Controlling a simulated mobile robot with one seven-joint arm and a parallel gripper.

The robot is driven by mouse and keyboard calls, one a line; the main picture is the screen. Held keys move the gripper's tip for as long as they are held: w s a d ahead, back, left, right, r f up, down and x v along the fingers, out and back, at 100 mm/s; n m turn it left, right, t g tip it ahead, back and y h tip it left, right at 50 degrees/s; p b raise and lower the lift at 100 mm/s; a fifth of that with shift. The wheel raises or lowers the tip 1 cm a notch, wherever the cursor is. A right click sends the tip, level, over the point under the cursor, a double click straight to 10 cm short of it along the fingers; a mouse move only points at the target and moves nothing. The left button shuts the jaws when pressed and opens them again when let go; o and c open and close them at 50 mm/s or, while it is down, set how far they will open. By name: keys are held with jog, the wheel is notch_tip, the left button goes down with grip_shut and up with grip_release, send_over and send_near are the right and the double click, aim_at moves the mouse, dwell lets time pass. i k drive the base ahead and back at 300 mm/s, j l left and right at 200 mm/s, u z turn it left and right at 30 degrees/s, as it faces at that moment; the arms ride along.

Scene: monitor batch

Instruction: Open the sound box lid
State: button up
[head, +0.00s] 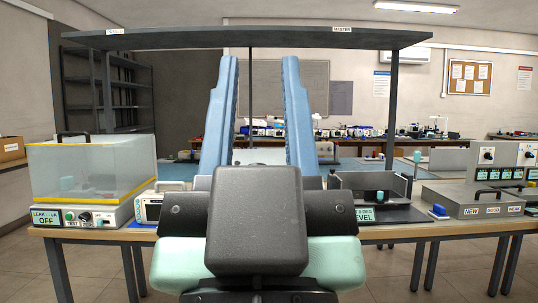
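No readable label names the sound box, so I cannot tell for sure which box it is. A clear box (92,172) with yellow edging and a black handle on top stands shut on the left, on a base marked OFF. A dark grey box (405,213) with a label ending in LEVEL stands right of centre; a teal piece shows in it, and my arm hides its left side. My gripper (260,62) is in the middle, its two long blue fingers spread wide apart with nothing between them. It is apart from both boxes.
A small white meter (149,209) sits beside the clear box. At the right, a grey case (478,199) marked NEW stands before a panel with dials. A dark shelf (250,40) on posts spans above the bench. My arm hides the bench's middle.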

aim_at(267, 156)
jog(key=i+l, duration=0.15)
jog(key=i, duration=0.35)
jog(key=i+l, duration=0.15)
jog(key=i, duration=0.3)
jog(key=i+l, duration=0.2)
jog(key=i, duration=0.3)
jog(key=i+l, duration=0.15)
jog(key=i, duration=0.3)
